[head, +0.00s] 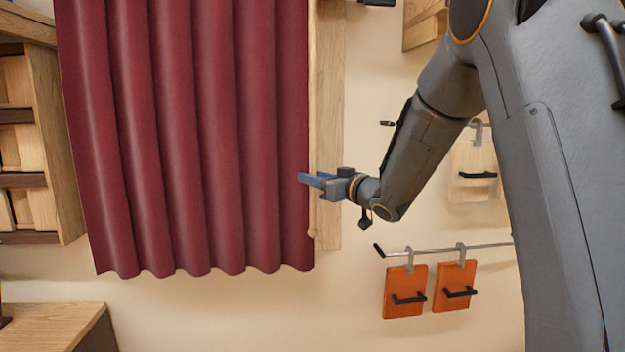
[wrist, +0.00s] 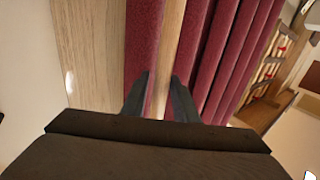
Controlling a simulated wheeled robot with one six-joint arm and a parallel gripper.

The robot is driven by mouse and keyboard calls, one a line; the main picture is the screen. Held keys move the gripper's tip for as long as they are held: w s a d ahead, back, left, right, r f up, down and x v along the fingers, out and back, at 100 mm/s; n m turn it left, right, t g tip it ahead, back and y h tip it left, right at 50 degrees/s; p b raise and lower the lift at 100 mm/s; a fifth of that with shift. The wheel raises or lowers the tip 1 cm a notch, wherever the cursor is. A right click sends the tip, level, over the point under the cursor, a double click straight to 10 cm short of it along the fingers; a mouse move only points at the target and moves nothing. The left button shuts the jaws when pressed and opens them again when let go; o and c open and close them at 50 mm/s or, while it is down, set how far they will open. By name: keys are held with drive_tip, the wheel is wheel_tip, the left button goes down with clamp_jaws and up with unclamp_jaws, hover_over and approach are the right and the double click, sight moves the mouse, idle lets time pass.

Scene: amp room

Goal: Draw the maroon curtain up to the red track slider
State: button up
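The maroon curtain (head: 190,130) hangs in wide folds at the left of the head view. It fills the middle of the wrist view (wrist: 205,50). A slim wooden bar (head: 312,95) runs down its right edge and shows between my fingers in the wrist view (wrist: 172,45). My gripper (head: 306,178) is at the lower part of this bar, with one finger on each side in the wrist view. The fingers look apart, with a narrow strip of maroon between the left finger and the bar. The red track slider and the curtain's top are not in view.
A wider wooden board (head: 329,100) stands on the wall behind the bar. Wooden shelving (head: 58,150) is at the far left, with a low wooden unit (head: 55,320) below. Orange panels (head: 404,290) hang from a wall rail (head: 440,252) at the lower right.

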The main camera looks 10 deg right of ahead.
drive_tip(key=shift+o, duration=0.8)
drive_tip(key=b+v, duration=0.2)
drive_tip(key=v, duration=0.5)
drive_tip(key=shift+s+d, duration=0.25)
drive_tip(key=shift+s, duration=0.1)
